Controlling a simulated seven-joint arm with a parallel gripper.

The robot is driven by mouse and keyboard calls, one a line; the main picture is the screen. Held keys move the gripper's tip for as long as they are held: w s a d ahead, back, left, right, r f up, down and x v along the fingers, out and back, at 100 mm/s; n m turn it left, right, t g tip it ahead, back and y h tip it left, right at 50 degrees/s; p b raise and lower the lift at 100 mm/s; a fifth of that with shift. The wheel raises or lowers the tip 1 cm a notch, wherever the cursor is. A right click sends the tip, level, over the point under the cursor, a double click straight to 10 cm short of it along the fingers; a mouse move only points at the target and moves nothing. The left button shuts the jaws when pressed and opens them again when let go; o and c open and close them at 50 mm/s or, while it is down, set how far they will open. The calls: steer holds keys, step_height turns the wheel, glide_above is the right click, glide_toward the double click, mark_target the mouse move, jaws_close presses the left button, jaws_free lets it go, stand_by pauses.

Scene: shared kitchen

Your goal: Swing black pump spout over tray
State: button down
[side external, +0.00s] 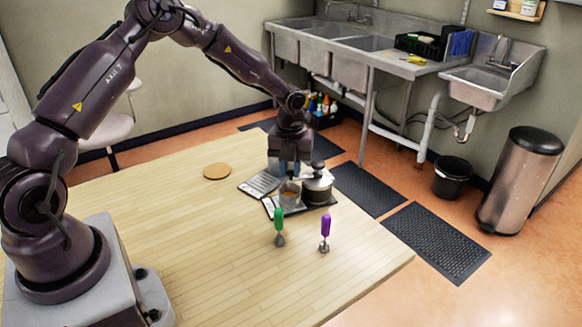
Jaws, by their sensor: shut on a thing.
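A squat dark container with a silvery upper part and a black pump top (318,167) stands near the table's far right edge. My gripper (290,174) points down just left of it, above a clear cup with amber contents (290,194). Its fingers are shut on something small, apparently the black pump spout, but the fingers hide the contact. A flat grey tray-like piece (257,186) lies left of the cup. A dark flat piece with white patches (270,207) lies by the cup's base. I cannot tell for certain which is the tray.
A green-handled tool (279,226) and a purple-handled tool (325,232) stand in front of the container. A round cork mat (217,171) lies to the left. The wooden table (220,250) is clear at front. Sinks (350,45) stand beyond the table.

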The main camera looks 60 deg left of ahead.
mark_target(291, 171)
steer(key=shift+w, duration=0.1)
steer(key=c, duration=1)
jaws_free()
steer(key=shift+r, duration=0.1)
step_height(291, 171, up, 13)
steer(key=shift+f, duration=0.1)
